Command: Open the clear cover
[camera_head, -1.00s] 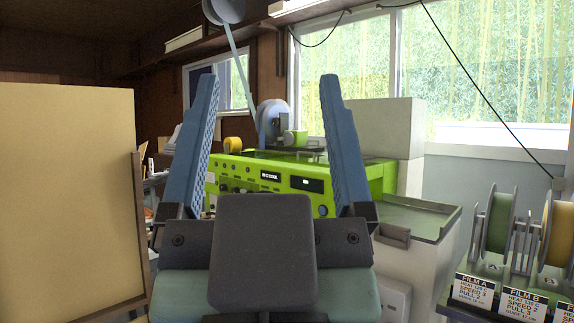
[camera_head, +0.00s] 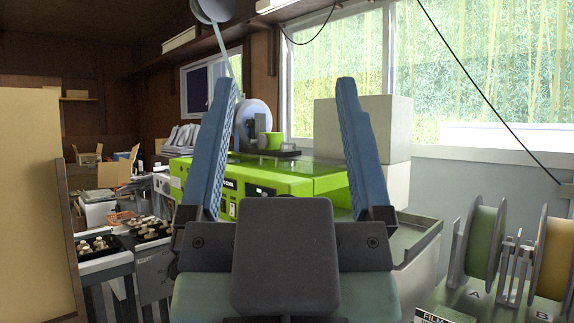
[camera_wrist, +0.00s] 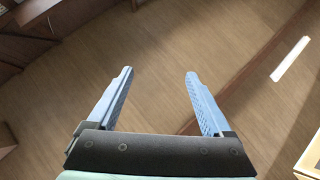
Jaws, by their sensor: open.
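My gripper (camera_head: 285,84) is raised in front of the head camera with its two blue fingers wide apart and nothing between them. It also shows open and empty in the wrist view (camera_wrist: 158,74). A bright green machine (camera_head: 318,183) stands behind the gripper in the head view, partly hidden by the fingers and the gripper body. I cannot make out a clear cover for certain. The gripper is apart from the machine and touches nothing that I can see.
A tan panel (camera_head: 30,180) stands close on the left. Black trays of mushrooms (camera_head: 95,247) sit on a bench beyond it. Film reels (camera_head: 486,243) stand at the right. The wrist view shows brown planks and a bright strip (camera_wrist: 290,59).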

